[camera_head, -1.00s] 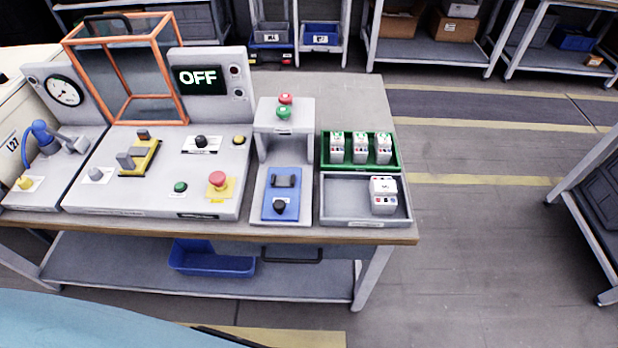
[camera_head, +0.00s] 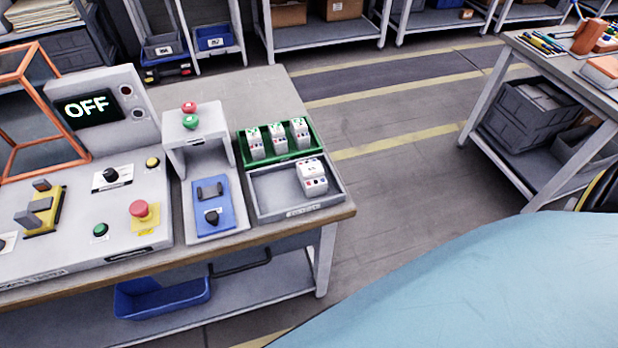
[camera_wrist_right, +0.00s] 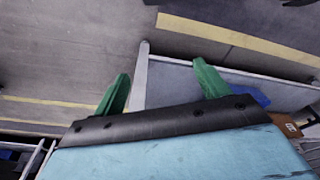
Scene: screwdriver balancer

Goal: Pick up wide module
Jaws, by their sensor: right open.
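A wide white module (camera_head: 312,177) stands in the right part of the grey tray (camera_head: 262,213) near the table's right end. Several narrower white modules (camera_head: 278,137) stand in a row in the green tray (camera_head: 318,148) just behind. My right gripper (camera_wrist_right: 160,84) shows only in the right wrist view, its two green fingers apart with nothing between them. It points over the floor and a grey shelf part, away from the modules. My left gripper is in neither view.
The test panel with an OFF display (camera_head: 86,108) and a red button (camera_head: 139,209) is left of the trays. A blue bin (camera_head: 162,298) sits on the lower shelf. Another workbench (camera_head: 560,60) stands at the right, with open floor between.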

